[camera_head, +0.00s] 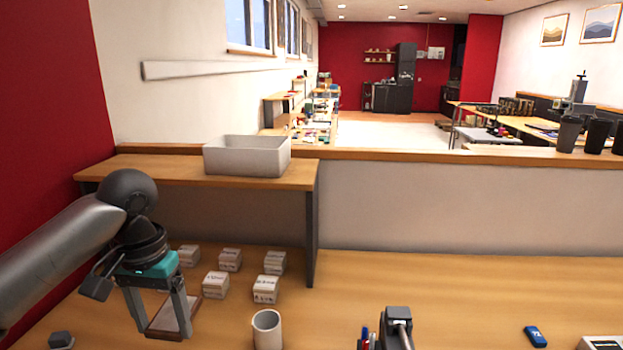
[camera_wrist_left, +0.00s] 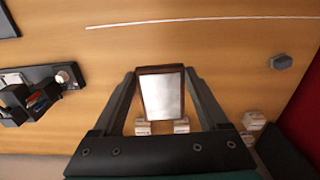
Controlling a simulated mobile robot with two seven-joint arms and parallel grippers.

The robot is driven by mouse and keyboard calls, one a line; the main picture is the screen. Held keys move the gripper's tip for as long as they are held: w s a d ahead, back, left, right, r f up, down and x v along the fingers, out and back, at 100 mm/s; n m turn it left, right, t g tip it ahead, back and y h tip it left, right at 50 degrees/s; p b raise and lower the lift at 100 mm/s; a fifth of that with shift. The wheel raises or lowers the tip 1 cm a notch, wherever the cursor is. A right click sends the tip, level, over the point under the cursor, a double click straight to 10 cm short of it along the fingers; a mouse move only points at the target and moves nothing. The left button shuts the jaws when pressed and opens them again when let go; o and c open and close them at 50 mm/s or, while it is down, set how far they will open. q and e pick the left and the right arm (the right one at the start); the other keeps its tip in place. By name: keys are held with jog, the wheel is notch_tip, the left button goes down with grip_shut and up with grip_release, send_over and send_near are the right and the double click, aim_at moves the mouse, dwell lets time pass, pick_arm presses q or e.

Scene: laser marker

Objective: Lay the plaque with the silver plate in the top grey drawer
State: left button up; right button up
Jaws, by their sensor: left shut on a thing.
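My left gripper (camera_head: 165,322) is shut on the plaque (camera_head: 170,318), low over the wooden worktop at the front left. In the left wrist view the plaque (camera_wrist_left: 161,70) sits between the two fingers (camera_wrist_left: 161,82), its silver plate (camera_wrist_left: 161,97) facing the camera and its dark brown border showing at the top and sides. In the head view the plaque shows mostly as a brown edge between the fingers. I cannot make out a grey drawer in either view. My right gripper is not in view.
Several small white boxes (camera_head: 215,284) stand beyond the left gripper, partly under a raised wooden shelf (camera_head: 200,172) bearing a light grey bin (camera_head: 247,155). A white cup (camera_head: 267,329) stands right of the gripper. A dark holder (camera_wrist_left: 62,78) lies farther off. The worktop's right side is mostly clear.

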pick_arm(q)
jog(key=s+d+f+b, duration=0.1)
jog(key=s+d+f, duration=0.1)
jog(key=s+d, duration=0.6)
jog(key=shift+s+d+f+n, duration=0.2)
jog(key=shift+s+f+n, duration=0.1)
jog(key=shift+s, duration=0.1)
